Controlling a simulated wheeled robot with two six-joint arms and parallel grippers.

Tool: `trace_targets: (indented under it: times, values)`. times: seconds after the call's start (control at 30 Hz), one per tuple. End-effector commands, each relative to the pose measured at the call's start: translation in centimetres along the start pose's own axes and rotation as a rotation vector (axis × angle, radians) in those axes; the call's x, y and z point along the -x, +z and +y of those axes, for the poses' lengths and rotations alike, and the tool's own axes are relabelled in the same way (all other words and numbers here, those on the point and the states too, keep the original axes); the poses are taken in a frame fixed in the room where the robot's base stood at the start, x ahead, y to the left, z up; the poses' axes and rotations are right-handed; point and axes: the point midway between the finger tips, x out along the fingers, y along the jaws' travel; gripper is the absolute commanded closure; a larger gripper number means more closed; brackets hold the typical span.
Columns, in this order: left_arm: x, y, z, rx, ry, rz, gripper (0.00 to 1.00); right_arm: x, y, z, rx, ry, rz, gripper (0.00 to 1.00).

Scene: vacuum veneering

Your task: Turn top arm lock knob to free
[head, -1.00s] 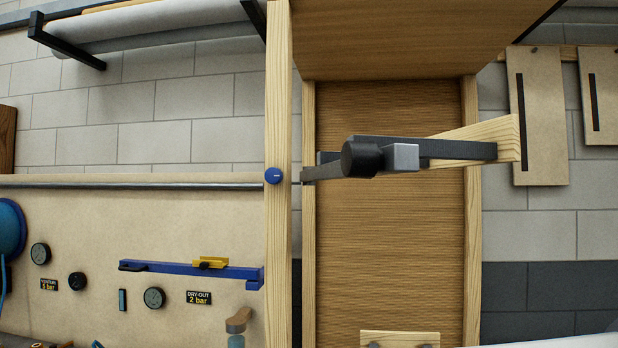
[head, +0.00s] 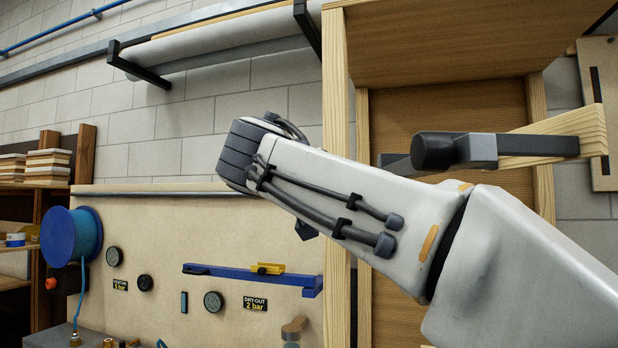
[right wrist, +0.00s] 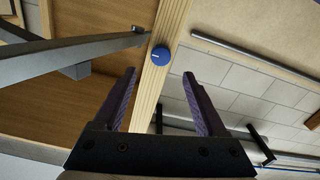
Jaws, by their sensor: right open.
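The blue round knob (right wrist: 161,55) with a white pointer line sits on the face of a pale wooden post (right wrist: 150,95). In the head view the knob is hidden behind my right arm; the post (head: 335,80) shows above it. My right gripper (right wrist: 159,73) is open and empty. Its two fingertips lie either side of the knob in the picture, with the knob just past them; I see no contact. A dark top arm (head: 540,146) with a black round end (head: 432,150) sticks out right of the post. My left gripper is not in view.
A beige panel (head: 150,235) on the left carries several gauges, a blue rail (head: 235,273) and a blue hose reel (head: 72,235). A roll on black brackets (head: 235,40) hangs above. In the wrist view a grey bar (right wrist: 70,55) crosses left of the knob.

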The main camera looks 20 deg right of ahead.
Motion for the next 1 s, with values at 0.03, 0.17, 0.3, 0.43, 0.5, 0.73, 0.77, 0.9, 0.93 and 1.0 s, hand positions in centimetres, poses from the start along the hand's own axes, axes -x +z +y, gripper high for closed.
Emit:
trace_targets:
  times: [0.03,0.17,0.3,0.43,0.5,0.73,0.77,0.9,0.93,1.0]
  values:
    - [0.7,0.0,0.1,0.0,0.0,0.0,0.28,-1.1,-0.3,0.2,0.004,0.005,-0.003,0.26]
    - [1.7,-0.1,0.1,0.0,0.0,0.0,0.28,-3.6,-0.3,0.1,0.005,0.004,-0.003,0.26]
    - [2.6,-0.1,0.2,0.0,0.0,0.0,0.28,-6.0,-0.2,0.0,0.005,0.001,-0.004,0.26]
    - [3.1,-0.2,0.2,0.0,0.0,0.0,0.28,-7.4,-0.1,-0.1,0.004,-0.001,-0.003,0.26]
    - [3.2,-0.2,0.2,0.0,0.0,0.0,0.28,-7.8,-0.1,-0.1,0.004,-0.003,-0.002,0.26]
    - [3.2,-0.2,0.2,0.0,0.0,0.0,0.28,-8.2,0.1,-0.1,0.003,-0.003,-0.002,0.26]
    - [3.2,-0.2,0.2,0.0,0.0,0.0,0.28,-8.2,0.1,-0.1,0.003,-0.003,-0.002,0.26]
    - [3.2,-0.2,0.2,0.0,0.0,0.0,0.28,-8.1,0.1,-0.1,0.003,-0.003,-0.002,0.53]
    - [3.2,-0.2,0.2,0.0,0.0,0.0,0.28,-8.1,0.1,-0.1,0.003,-0.003,-0.002,0.64]
    - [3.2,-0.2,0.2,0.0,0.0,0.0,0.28,-8.1,0.1,-0.1,0.003,-0.004,-0.002,0.91]
